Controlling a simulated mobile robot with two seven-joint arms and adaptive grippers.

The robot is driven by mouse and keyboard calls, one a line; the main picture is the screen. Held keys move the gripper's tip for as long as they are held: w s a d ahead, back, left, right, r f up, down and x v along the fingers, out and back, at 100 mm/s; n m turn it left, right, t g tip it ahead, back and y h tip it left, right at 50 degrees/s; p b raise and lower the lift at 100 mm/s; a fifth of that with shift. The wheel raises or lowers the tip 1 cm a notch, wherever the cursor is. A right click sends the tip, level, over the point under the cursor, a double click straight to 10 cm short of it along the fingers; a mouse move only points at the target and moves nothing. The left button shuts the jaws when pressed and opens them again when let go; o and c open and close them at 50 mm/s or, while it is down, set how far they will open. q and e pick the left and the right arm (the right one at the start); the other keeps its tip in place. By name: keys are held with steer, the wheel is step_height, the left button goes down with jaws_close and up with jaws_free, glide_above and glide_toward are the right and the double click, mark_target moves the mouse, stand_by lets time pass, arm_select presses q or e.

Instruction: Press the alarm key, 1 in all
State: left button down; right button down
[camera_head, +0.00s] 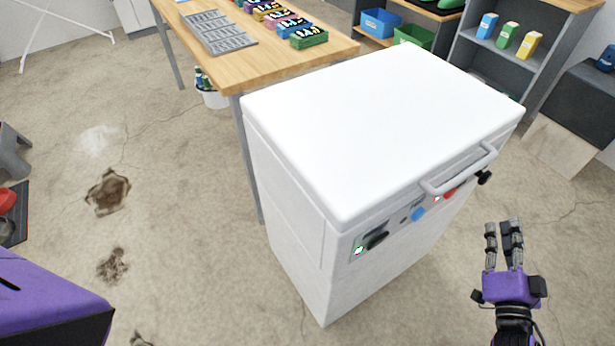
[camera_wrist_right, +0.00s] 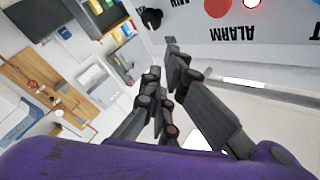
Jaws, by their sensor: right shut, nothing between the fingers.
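The white chest-like appliance (camera_head: 380,130) stands in the middle of the head view, with a control panel on its front under the handle. The red alarm key (camera_head: 449,194) is on the right part of this panel, partly behind the handle bar. It also shows in the right wrist view (camera_wrist_right: 218,8), cut by the top edge, beside the printed word ALARM (camera_wrist_right: 232,33). My right gripper (camera_head: 503,226) is shut and empty, to the right of the panel and apart from it. Its fingertips (camera_wrist_right: 164,60) are apart from the red key in the wrist view. My left gripper is not in view.
A blue button (camera_head: 418,214), a black switch (camera_head: 376,238) and a black knob (camera_head: 485,178) share the panel. The grey handle (camera_head: 460,170) sticks out above the key. A wooden table (camera_head: 275,60) stands behind left.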

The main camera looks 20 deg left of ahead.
mark_target(450, 193)
steer(key=shift+a, duration=0.15)
steer(key=w+a+b, duration=0.2)
steer(key=w+a, duration=0.3)
steer(key=a, duration=0.2)
stand_by(0.3)
steer(key=shift+a, duration=0.15)
stand_by(1.2)
steer(key=shift+w+a, duration=0.15)
steer(key=shift+a, duration=0.1)
steer(key=shift+w+a, duration=0.3)
steer(key=shift+a, duration=0.1)
stand_by(0.7)
stand_by(0.3)
steer(key=shift+s+d+p, duration=0.35)
steer(key=shift+s+d, duration=0.2)
steer(key=shift+d, duration=0.2)
